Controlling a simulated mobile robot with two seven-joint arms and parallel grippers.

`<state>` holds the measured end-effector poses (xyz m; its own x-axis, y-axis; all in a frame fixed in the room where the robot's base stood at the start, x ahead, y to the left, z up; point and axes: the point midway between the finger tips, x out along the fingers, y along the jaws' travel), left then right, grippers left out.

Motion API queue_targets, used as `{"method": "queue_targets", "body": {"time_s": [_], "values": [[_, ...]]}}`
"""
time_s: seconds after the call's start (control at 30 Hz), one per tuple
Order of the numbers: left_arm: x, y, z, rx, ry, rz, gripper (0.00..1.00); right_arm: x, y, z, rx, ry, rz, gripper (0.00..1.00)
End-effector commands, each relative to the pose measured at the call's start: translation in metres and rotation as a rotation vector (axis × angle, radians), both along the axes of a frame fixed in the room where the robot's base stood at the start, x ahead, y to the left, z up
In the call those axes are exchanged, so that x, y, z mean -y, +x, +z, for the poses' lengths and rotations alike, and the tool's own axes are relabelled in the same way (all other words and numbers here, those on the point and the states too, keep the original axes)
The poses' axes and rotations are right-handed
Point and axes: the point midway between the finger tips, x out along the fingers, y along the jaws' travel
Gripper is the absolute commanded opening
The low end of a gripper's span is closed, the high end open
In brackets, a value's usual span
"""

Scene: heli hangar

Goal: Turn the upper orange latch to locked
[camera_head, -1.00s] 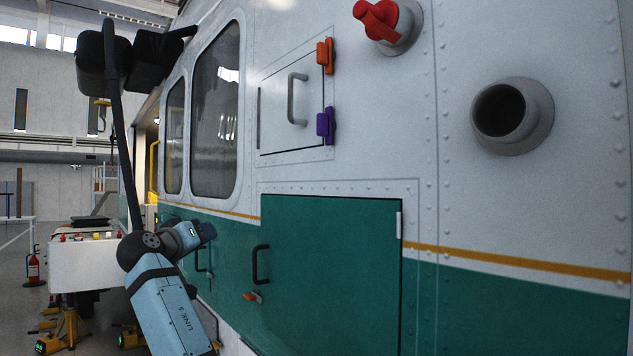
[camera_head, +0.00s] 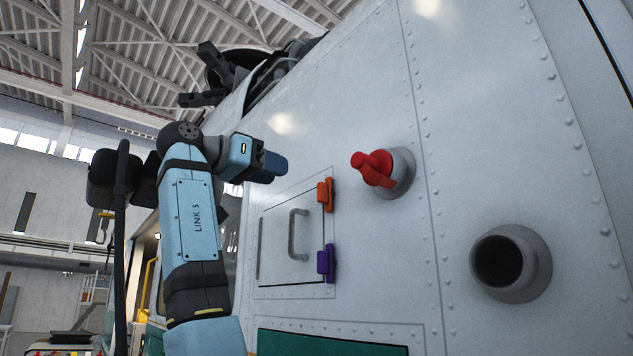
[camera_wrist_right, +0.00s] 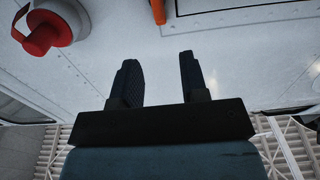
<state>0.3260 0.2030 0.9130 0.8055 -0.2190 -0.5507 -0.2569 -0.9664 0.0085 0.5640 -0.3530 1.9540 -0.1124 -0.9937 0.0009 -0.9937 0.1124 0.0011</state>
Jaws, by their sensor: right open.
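The orange latch (camera_head: 325,194) is a small upright block at the upper right edge of a small white hatch (camera_head: 273,238) on the aircraft's side. Below it on the same edge sits a purple latch (camera_head: 326,262). My right gripper (camera_head: 272,166) is up and left of the orange latch, apart from it. In the right wrist view my right gripper (camera_wrist_right: 157,60) is open and empty, its two dark fingers apart. That view shows only an end of the orange latch (camera_wrist_right: 158,11) at the top edge, beyond the fingers. My left gripper is not in view.
A red rotary handle (camera_head: 372,168) juts out right of the hatch; it also shows in the right wrist view (camera_wrist_right: 42,36). A grey round pipe (camera_head: 510,264) sticks out lower right. The hatch has a grey handle (camera_head: 297,235). The white panel above the hatch is mostly bare.

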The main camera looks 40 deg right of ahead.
Motion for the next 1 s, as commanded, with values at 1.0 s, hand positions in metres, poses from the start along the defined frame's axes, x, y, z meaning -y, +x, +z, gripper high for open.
{"method": "queue_targets", "body": {"time_s": [1.0], "values": [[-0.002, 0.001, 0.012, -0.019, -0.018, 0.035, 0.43, 0.109, -0.011, 0.0, -0.001, 0.0, 0.002, 0.29]]}}
